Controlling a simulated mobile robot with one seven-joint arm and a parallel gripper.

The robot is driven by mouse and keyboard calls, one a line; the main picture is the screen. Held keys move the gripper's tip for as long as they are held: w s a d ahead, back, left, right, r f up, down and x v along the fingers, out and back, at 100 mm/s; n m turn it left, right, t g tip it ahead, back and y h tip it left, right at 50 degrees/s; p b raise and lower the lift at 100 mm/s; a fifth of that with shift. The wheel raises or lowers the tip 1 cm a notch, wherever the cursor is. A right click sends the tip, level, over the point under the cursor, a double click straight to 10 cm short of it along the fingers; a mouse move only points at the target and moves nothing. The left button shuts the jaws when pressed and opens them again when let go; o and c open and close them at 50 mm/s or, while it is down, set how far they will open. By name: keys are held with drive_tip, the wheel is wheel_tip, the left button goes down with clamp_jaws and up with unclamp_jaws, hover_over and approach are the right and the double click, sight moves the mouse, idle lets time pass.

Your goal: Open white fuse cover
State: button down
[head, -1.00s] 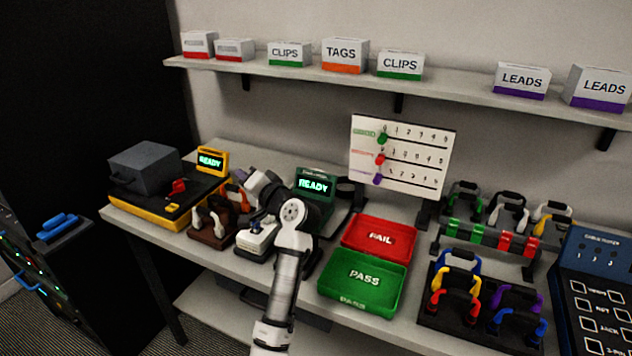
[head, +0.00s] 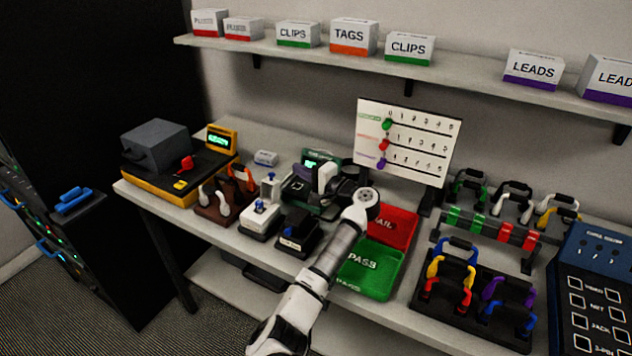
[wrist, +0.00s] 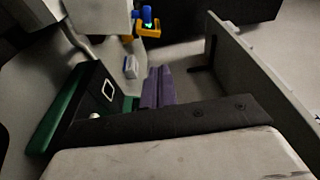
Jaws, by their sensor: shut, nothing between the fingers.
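A white device (head: 260,218) with a blue knob and an upright post stands on the bench, left of a black one (head: 298,232). It is the likeliest white fuse cover, but I cannot tell its lid apart. My gripper (head: 303,172) is beyond and above these devices, by the green tester (head: 335,160), clear of the white device. In the wrist view my purple fingers (wrist: 157,88) are together and empty, right of the tester's black panel (wrist: 107,90).
A small white box (head: 265,158) lies at the bench's back. The yellow tester (head: 180,165) and brown cable rack (head: 225,205) stand left. Red FAIL (head: 402,228) and green PASS (head: 370,270) trays are right, partly behind my arm. A shelf (head: 400,80) runs above.

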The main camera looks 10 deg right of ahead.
sight(270, 187)
drive_tip(key=shift+s+a+p, duration=0.2)
drive_tip(key=shift+a+p, duration=0.15)
drive_tip(key=shift+a, duration=0.35)
drive_tip(key=shift+s+a+p, duration=0.2)
drive_tip(key=shift+a+p, duration=0.15)
drive_tip(key=shift+a, duration=0.35)
drive_tip(key=shift+s+a+p, duration=0.2)
drive_tip(key=shift+a+p, duration=0.15)
drive_tip(key=shift+a, duration=0.35)
drive_tip(key=shift+f, duration=0.1)
